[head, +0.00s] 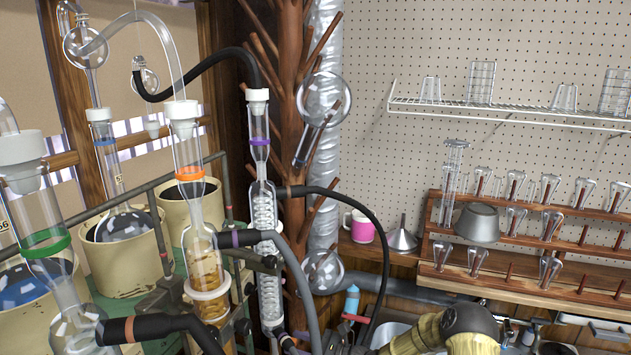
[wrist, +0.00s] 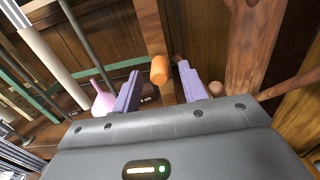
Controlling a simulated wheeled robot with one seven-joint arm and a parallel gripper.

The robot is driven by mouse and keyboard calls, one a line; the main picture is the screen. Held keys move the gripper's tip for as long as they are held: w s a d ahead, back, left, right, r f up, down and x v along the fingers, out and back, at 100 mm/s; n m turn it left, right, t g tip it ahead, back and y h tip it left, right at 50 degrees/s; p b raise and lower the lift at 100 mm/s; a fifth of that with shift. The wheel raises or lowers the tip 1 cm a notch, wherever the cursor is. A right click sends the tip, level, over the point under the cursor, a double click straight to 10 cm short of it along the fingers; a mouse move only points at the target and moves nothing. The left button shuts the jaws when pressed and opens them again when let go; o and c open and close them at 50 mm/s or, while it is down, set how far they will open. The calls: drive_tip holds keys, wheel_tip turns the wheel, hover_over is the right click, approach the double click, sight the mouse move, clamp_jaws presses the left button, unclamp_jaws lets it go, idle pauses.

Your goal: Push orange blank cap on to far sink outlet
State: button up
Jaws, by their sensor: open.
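An orange cap-like piece (wrist: 159,70) shows in the wrist view, in line with the end of a tan wooden rod (wrist: 148,28). I cannot tell whether it is fixed to that rod or apart from it. My gripper (wrist: 158,74) is open, with its two pale purple fingers to the left and right of the orange piece. No contact with either finger is visible. In the head view, part of a grey sink basin (head: 391,333) shows low in the middle, partly behind my arm. I cannot make out the far sink outlet.
Glass reflux columns (head: 265,215) with black hoses stand at the left and middle. A blue-topped fitting (head: 352,298) stands by the sink. A pink mug (head: 361,227), a funnel (head: 402,237) and a wooden peg rack (head: 520,245) are behind. A pink flask (wrist: 103,100) is left of my gripper.

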idle(0.7)
clamp_jaws()
drive_tip(key=shift+d, duration=0.15)
drive_tip(key=shift+p+v, duration=0.6)
drive_tip(key=shift+v, duration=2.25)
